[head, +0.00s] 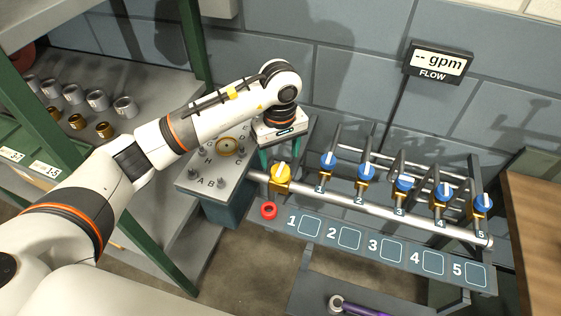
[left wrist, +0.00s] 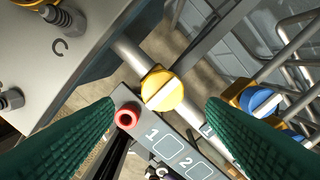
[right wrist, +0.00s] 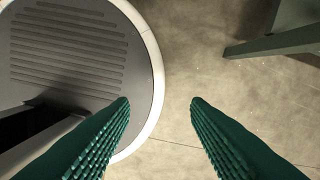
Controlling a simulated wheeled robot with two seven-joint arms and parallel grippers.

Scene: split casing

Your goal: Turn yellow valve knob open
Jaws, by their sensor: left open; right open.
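The yellow valve knob (head: 281,172) with a white stripe sits at the left end of the silver pipe (head: 375,215). In the left wrist view the yellow knob (left wrist: 162,89) lies between and beyond the open green fingers, with its white stripe running diagonally. My left gripper (head: 282,150) is open and empty, pointing down just behind and above the knob; it appears not to touch it.
Several blue knobs (head: 328,160) line the pipe to the right, above a panel (head: 310,234) numbered 1 to 5. A red ring (head: 269,211) is below the yellow knob. A grey box (head: 213,172) with lettered fittings stands left. The flow display (head: 438,62) reads "-- gpm".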

